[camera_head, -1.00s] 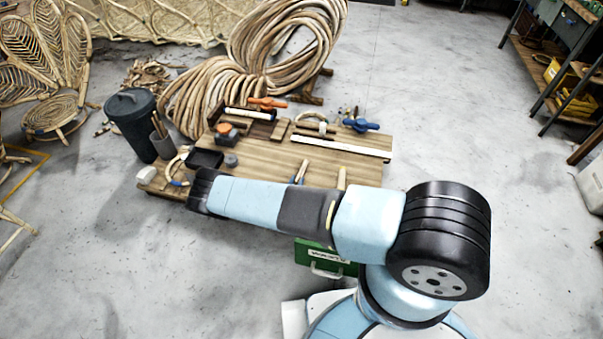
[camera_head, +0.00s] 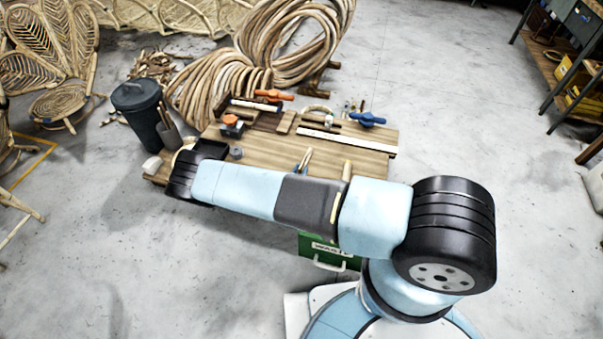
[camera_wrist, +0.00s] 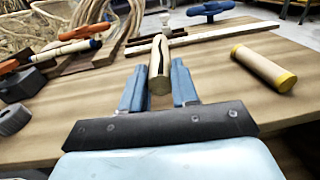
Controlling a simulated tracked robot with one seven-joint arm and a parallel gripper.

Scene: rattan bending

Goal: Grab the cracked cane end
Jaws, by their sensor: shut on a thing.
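The cracked cane end (camera_wrist: 159,62) is a short pale cane piece with a dark split along it. In the wrist view it lies between the two blue fingers of my gripper (camera_wrist: 158,80), which are shut on it. The cane's near end faces the wrist camera, just above the wooden bench (camera_wrist: 90,120). In the head view only the blue fingertips of my gripper (camera_head: 303,161) show past my arm over the bench, and the rest of the hand is hidden.
A yellow-capped cane piece (camera_wrist: 263,68) lies right of my gripper. Behind are a white bar (camera_head: 345,144), a blue clamp (camera_head: 367,119) and an orange clamp (camera_head: 273,95).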

